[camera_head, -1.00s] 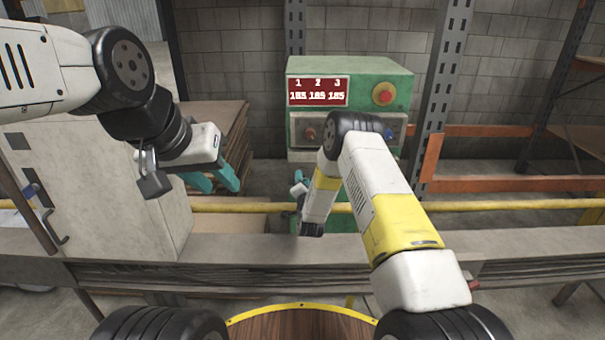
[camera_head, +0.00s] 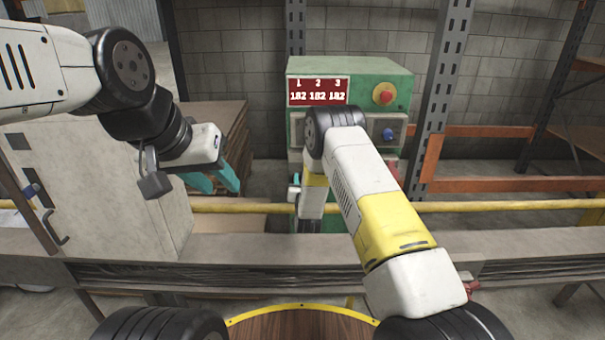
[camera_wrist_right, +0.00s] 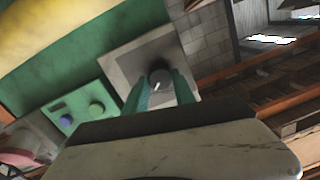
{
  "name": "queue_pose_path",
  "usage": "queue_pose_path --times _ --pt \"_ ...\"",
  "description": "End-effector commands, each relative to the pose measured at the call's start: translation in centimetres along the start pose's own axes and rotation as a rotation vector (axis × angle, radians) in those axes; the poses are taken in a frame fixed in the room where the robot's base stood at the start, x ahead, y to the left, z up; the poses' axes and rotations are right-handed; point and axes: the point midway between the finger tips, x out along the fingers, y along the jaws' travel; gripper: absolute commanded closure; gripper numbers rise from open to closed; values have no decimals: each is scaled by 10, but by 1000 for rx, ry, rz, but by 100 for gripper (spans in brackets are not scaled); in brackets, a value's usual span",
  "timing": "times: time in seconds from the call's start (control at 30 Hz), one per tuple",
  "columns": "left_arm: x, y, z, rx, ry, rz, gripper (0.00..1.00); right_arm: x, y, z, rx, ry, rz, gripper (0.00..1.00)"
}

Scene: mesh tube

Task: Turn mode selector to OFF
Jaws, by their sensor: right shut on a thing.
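In the right wrist view, the mode selector is a dark round knob (camera_wrist_right: 160,76) with a short white pointer mark, on a square grey plate (camera_wrist_right: 122,62). The teal fingers of my right gripper (camera_wrist_right: 161,92) are shut on it, one on each side. Its label is not readable. In the head view, my right arm hides the selector and most of the right gripper; only a bit of teal (camera_head: 296,181) shows beside the wrist. My left gripper (camera_head: 216,181) is open and empty, left of the green machine (camera_head: 375,72).
The machine carries a red display (camera_head: 318,92) reading 182 three times, a red button (camera_head: 384,94) and a blue knob (camera_head: 389,134). A yellow rail (camera_head: 480,206) and a grey ledge (camera_head: 230,250) run across in front. A grey cabinet (camera_head: 110,190) stands at left.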

Motion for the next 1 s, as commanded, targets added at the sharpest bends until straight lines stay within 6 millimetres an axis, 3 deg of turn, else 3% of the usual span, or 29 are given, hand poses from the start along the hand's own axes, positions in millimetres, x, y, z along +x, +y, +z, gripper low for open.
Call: queue_pose_path --times 0.6,1.0 --pt "0 0 0 0 0 0 64 0 -4 1 -573 -33 36 100" --pt "0 0 0 0 0 0 64 0 -4 2 -810 -46 52 100"
